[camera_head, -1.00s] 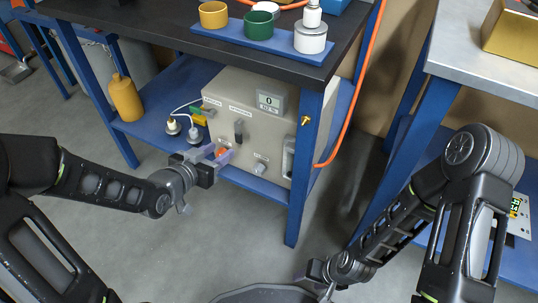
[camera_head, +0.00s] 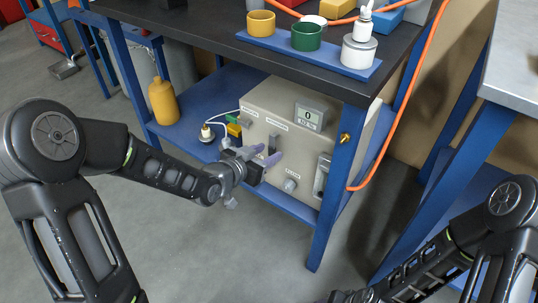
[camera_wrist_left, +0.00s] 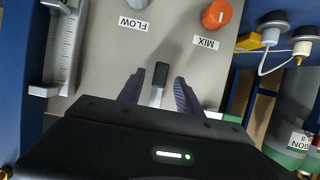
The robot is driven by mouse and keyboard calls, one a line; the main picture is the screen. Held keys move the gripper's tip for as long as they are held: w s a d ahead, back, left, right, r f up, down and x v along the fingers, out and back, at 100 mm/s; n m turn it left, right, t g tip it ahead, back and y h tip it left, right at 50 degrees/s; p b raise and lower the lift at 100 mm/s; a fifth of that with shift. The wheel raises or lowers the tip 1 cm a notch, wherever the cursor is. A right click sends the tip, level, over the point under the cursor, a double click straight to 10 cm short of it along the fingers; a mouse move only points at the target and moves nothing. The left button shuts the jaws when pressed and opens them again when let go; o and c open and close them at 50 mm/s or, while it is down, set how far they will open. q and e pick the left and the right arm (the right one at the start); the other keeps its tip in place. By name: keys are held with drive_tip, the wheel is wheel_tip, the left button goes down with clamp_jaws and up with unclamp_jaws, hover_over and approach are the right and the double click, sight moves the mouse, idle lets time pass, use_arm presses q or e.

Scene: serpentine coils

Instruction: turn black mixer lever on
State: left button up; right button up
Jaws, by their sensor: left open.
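The black mixer lever (camera_head: 272,146) is on the front of a beige control box (camera_head: 262,98) on the lower blue shelf. In the left wrist view, the lever (camera_wrist_left: 161,74) shows a black grip toward the top of the picture and a pale stem below. My left gripper (camera_head: 268,160) is open in front of the box. Its two purple fingers (camera_wrist_left: 158,92) stand on either side of the lever, with gaps visible. An orange knob (camera_wrist_left: 216,14) beside a MIX label shows in the wrist view. My right arm is at lower right, its gripper outside the picture.
A blue table leg (camera_head: 338,185) stands right of the box. A yellow bottle (camera_head: 163,101) and small cabled connectors (camera_head: 206,133) are on the shelf to the left. An orange hose (camera_head: 408,88) hangs at right.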

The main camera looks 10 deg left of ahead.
use_arm(q)
drive_tip(key=shift+x, duration=0.8)
clamp_jaws()
idle(0.9)
